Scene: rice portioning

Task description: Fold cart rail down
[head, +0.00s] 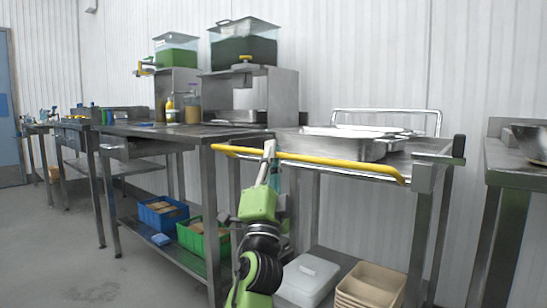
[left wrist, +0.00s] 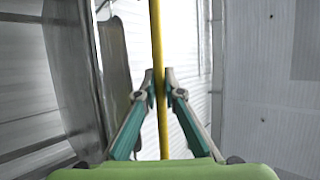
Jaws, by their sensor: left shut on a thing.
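The cart (head: 433,164) stands in the middle right of the head view. Its yellow rail (head: 345,168) runs along the near side at about the height of the cart top. My left gripper (head: 270,150) reaches up to the rail left of its middle and is shut on it. In the left wrist view, the rail (left wrist: 156,40) passes between the two fingertips of my left gripper (left wrist: 158,84). The fingers press on it from both sides. My right gripper is in neither view.
Metal pans (head: 325,143) sit on the cart top. A white lidded box (head: 308,278) and tan trays (head: 370,285) are on its lower level. A steel table (head: 150,131) stands to the left, and another with a metal bowl (head: 533,142) to the right. The floor at left is clear.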

